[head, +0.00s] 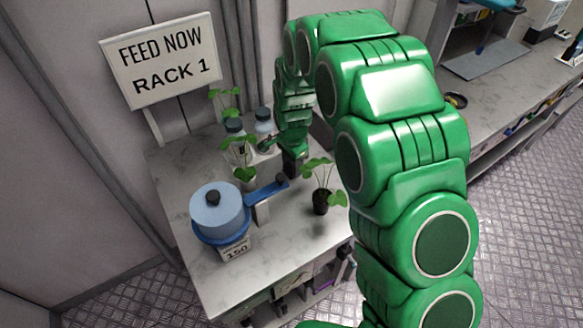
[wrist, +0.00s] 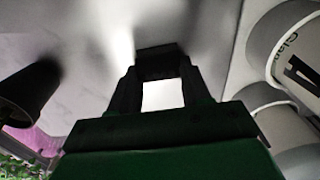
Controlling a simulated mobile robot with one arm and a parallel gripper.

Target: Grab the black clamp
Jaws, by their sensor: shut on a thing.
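In the wrist view, my gripper (wrist: 160,75) has its two dark fingers closed in on a small black piece, the black clamp (wrist: 157,51), at their tips. The clamp is dark and shows little detail. A pale gap shows between the fingers behind it. In the head view, my gripper (head: 293,166) is low over the marble-look table, between the bottles and the right-hand potted plant. The clamp cannot be made out apart from the gripper there.
A blue lidded pot (head: 217,209) with a long handle stands at the table's front left. White-labelled bottles (head: 264,124) stand behind, also at right in the wrist view (wrist: 293,50). A plant in a black pot (head: 320,202) is close on the right. A "RACK 1" sign (head: 160,62) stands at back.

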